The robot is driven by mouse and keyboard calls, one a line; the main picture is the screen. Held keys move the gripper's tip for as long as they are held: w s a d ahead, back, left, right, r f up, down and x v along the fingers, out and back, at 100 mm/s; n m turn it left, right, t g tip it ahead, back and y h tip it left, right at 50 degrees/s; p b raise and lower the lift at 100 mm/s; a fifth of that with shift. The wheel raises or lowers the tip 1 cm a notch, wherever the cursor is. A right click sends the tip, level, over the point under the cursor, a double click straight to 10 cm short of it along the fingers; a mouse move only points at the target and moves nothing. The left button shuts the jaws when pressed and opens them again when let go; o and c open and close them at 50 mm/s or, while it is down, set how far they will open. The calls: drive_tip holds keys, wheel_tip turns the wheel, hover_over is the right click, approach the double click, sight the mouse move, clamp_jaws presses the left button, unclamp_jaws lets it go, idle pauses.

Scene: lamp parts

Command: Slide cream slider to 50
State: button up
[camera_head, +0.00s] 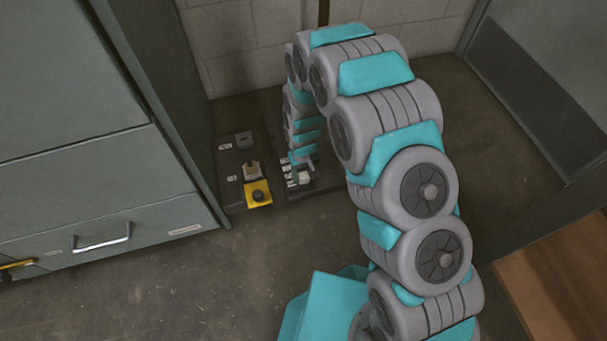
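A dark panel (232,188) on the floor by the back wall carries a cream, upright block (252,172), which may be the cream slider. A second dark panel (326,184) to its right has several small white marks and a small pale piece (304,177), which could also be the slider. Scale numbers are too small to read. My gripper (298,174) points down over the second panel, close to the pale piece. Its fingers are tiny and partly hidden by my arm, so contact and opening cannot be told.
On the left panel are a grey block (244,140) and a yellow box with a black button (258,193). A grey-green cabinet (90,190) stands to the left, a wooden surface (560,275) at lower right. Floor in front is clear.

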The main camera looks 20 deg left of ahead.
clamp_jaws()
idle(1.0)
